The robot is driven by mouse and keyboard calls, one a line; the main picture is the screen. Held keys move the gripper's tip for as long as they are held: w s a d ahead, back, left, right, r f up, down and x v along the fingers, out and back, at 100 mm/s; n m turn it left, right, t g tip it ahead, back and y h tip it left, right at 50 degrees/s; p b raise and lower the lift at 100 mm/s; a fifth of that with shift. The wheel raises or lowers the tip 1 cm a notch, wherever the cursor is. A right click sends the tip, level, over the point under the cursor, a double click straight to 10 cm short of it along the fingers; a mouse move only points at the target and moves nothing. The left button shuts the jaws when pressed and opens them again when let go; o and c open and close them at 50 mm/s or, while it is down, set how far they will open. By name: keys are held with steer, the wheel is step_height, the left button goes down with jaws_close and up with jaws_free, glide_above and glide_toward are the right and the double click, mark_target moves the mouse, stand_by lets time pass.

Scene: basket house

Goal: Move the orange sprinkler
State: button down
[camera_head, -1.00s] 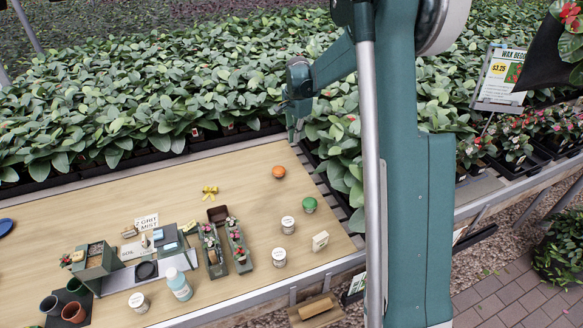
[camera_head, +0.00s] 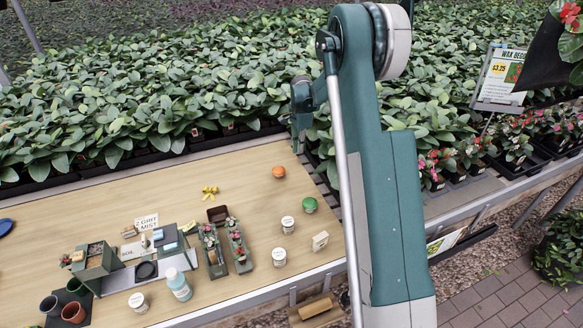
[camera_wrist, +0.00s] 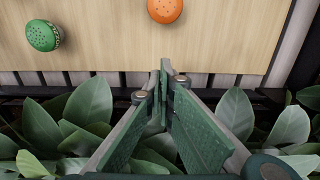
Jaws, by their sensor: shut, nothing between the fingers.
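The orange sprinkler (camera_head: 279,172) stands on the wooden table, near its right edge. In the wrist view the orange sprinkler (camera_wrist: 165,9) is at the top, partly cut off by the frame, with small holes in its round top. My gripper (camera_head: 299,147) is above the leafy plants at the table's back right edge, apart from the sprinkler. In the wrist view my gripper (camera_wrist: 164,66) is shut and empty, its fingertips pointing toward the table edge and the sprinkler.
A green sprinkler (camera_head: 309,204) stands nearby; it also shows in the wrist view (camera_wrist: 43,36). Dense leafy plants (camera_head: 150,90) border the table (camera_head: 160,190). White-lidded jars (camera_head: 288,224) and flower boxes (camera_head: 238,244) stand nearer. A yellow item (camera_head: 210,191) lies left of the sprinkler.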

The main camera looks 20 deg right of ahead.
step_height(320, 180, down, 10)
steer(key=shift+r+b, duration=0.15)
steer(key=shift+b, duration=0.45)
steer(key=a, duration=0.2)
steer(key=shift+a, duration=1.05)
steer(key=a+b, duration=0.2)
steer(key=a, duration=1.8)
steer(key=shift+a+b, duration=0.2)
steer(key=shift+b, duration=0.2)
steer(key=shift+d, duration=0.15)
